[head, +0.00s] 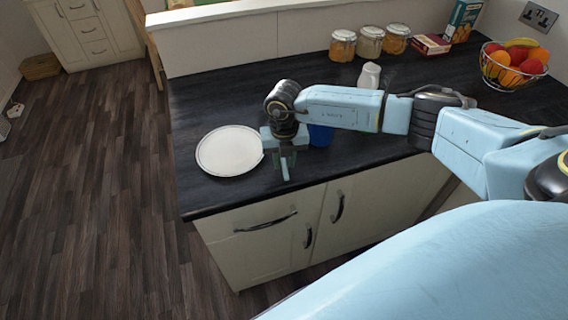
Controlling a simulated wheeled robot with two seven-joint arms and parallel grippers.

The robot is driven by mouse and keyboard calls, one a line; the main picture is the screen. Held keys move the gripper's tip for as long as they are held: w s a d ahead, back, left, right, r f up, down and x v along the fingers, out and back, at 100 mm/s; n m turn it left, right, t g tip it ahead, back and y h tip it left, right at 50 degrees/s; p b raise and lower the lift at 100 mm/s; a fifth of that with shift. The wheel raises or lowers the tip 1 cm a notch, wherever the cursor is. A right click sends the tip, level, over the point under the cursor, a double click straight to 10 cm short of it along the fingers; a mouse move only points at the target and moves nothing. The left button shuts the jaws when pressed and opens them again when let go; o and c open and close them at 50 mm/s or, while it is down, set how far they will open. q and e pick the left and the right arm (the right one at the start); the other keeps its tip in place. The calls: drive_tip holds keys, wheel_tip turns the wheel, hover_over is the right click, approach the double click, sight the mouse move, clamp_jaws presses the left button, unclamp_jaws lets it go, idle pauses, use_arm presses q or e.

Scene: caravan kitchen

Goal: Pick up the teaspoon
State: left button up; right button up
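My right gripper (283,160) is above the front of the dark worktop, just right of a white plate (229,150), with its fingers pointing down. The fingers are small and partly overlap in the head view, so I cannot tell whether they are open or shut. I cannot make out the teaspoon; the gripper and arm may hide it. My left gripper is not in view.
A blue item (320,136) stands right of the gripper, partly behind my arm. A white jug (369,75), several jars (370,43), boxes (432,44) and a wire fruit bowl (513,66) are farther back. The worktop's back left is clear.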

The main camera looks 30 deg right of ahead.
clamp_jaws()
drive_tip(key=shift+r, duration=0.15)
